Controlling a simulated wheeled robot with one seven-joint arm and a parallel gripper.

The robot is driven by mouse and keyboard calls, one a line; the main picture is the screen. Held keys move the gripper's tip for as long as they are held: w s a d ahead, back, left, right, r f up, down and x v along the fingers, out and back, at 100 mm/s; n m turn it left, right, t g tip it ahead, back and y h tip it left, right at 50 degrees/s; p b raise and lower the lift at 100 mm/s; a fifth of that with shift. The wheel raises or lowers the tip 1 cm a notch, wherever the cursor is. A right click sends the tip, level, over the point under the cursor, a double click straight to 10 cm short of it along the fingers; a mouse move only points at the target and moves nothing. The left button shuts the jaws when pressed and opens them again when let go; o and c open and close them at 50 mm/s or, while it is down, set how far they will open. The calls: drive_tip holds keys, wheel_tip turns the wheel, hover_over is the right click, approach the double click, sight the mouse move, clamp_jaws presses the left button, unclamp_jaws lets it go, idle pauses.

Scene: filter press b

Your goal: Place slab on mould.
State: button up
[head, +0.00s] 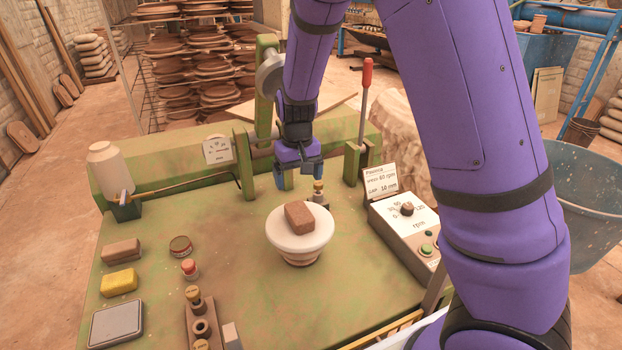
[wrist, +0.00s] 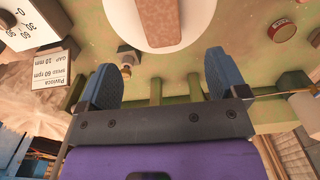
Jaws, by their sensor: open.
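A brown slab (head: 299,216) lies on top of the round white mould (head: 290,243), a little off its middle toward the back. In the wrist view the slab (wrist: 150,20) rests on the pale mould (wrist: 188,38) at the top edge, both cut off by the frame. My gripper (head: 298,178) is behind the mould in the head view, its blue fingers apart and empty. In the wrist view my gripper (wrist: 162,82) also shows a clear gap between the fingers, with nothing held. It does not touch the slab.
A small brass-topped fitting (head: 318,190) stands close behind the mould. A red-handled lever (head: 365,95) and a control box (head: 405,215) are to the right. A brown block (head: 121,250), yellow sponge (head: 119,282) and grey scale (head: 117,323) lie at left.

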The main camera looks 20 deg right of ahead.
drive_tip(key=s+d+r+t+y, duration=0.1)
drive_tip(key=s+d+r+t, duration=0.15)
drive_tip(key=s+r, duration=0.75)
drive_tip(key=s+d+r+t+y, duration=0.1)
drive_tip(key=s+d+r, duration=0.2)
drive_tip(key=s+r, duration=0.65)
drive_tip(key=s+d+r+t+h, duration=0.1)
drive_tip(key=s+r, duration=0.3)
drive_tip(key=s, duration=0.4)
drive_tip(key=shift+s+d+t+h, duration=0.2)
drive_tip(key=shift+s+t+h, duration=0.15)
drive_tip(key=shift+h, duration=0.15)
